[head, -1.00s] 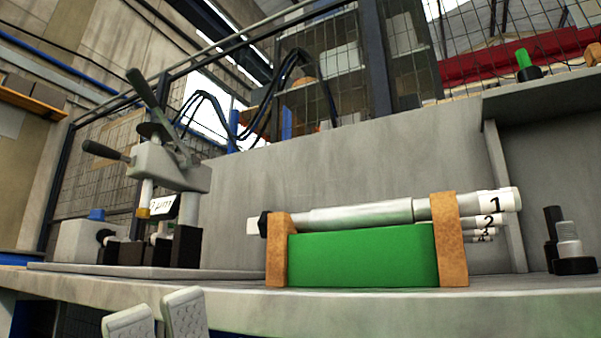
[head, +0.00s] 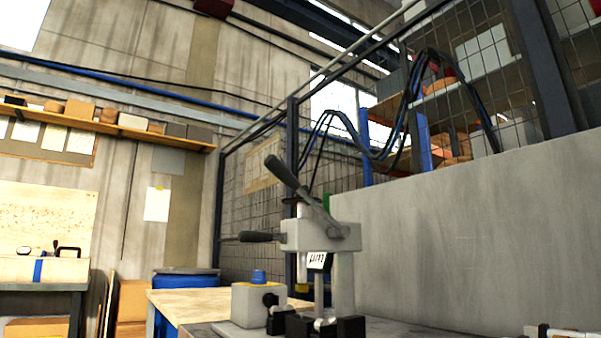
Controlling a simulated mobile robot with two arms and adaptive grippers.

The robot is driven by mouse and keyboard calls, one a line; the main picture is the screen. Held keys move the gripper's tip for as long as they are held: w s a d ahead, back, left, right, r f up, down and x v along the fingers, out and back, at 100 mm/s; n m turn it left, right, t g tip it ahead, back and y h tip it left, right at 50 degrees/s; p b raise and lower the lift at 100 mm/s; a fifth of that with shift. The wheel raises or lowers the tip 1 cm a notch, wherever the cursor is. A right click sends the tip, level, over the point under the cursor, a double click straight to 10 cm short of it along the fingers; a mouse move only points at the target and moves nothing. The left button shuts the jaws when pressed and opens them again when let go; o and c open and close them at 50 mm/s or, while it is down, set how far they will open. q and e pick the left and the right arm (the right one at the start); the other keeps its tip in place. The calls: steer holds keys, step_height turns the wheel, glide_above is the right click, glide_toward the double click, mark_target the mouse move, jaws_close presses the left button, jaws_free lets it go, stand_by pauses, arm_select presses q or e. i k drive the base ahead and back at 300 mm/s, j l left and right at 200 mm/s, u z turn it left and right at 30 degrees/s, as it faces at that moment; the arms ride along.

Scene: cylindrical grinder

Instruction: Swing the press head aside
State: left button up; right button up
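The press head (head: 318,235) is a light grey block with a dark-handled lever (head: 287,180) rising up to the left and a second dark handle (head: 262,237) pointing left. It sits on upright posts (head: 344,285) in the head view, right of the middle and low. A small white label with dark print (head: 319,261) hangs below it. Dark blocks (head: 299,326) stand at its foot, beside a grey box with a blue button (head: 259,277). Neither of my grippers is in view.
A grey wall panel (head: 450,240) stands right of the press, with a wire-mesh fence behind. A wooden-topped table (head: 195,303) and blue drum (head: 186,281) are behind it, left. A workbench (head: 40,290) stands far left. A shaft end (head: 547,331) shows at the lower right edge.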

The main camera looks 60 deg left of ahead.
mark_target(298, 235)
steer(key=k+u, duration=0.15)
steer(key=u, duration=0.35)
steer(key=k+j+u, duration=0.1)
steer(key=u, duration=0.4)
steer(key=k+j+u, duration=0.1)
steer(key=j+u, duration=0.2)
steer(key=u, duration=0.2)
